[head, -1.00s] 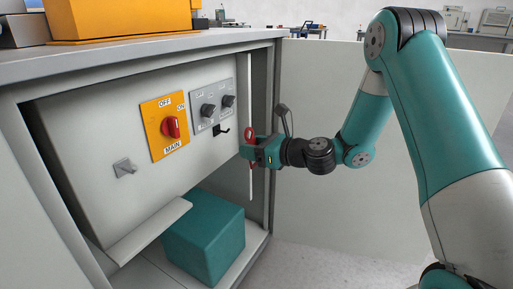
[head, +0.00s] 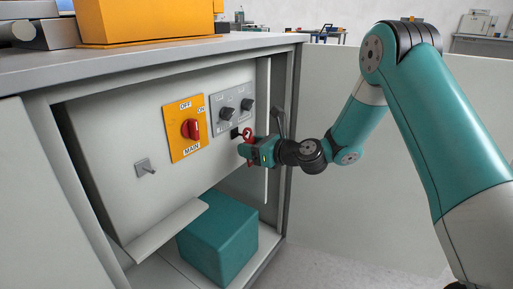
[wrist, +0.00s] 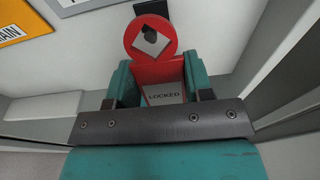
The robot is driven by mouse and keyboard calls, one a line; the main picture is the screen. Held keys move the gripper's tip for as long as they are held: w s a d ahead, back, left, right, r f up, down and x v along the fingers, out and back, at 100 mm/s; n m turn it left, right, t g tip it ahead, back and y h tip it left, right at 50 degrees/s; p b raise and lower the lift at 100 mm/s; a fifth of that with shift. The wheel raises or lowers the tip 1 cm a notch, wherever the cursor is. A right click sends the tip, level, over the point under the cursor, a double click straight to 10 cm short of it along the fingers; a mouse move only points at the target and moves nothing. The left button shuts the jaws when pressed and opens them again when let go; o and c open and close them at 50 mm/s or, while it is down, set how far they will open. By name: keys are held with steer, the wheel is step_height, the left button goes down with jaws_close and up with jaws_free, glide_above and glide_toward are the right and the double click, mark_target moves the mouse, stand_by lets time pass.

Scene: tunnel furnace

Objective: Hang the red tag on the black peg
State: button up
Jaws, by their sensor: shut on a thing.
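The red tag (head: 248,134) is held upright in my gripper (head: 247,151), with its round top above the jaws. In the wrist view the round top of the tag (wrist: 134,38) has a hole, and its lower part, marked LOCKED, sits between the teal fingers. My gripper also shows in the wrist view (wrist: 163,85), shut on the tag. The black peg (head: 235,133) is on the grey panel, just left of the tag. Its dark base also shows in the wrist view (wrist: 150,6), behind the tag's top. I cannot tell whether tag and peg touch.
The cabinet's right frame (head: 289,110) is close to my wrist. A teal box (head: 218,240) stands below.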

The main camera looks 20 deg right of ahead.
steer(key=shift+f+p+x, duration=0.2)
steer(key=shift+p+x, duration=0.65)
steer(key=shift+x, duration=0.5)
steer(key=shift+f, duration=0.1)
steer(key=o, duration=1)
steer(key=shift+c, duration=0.2)
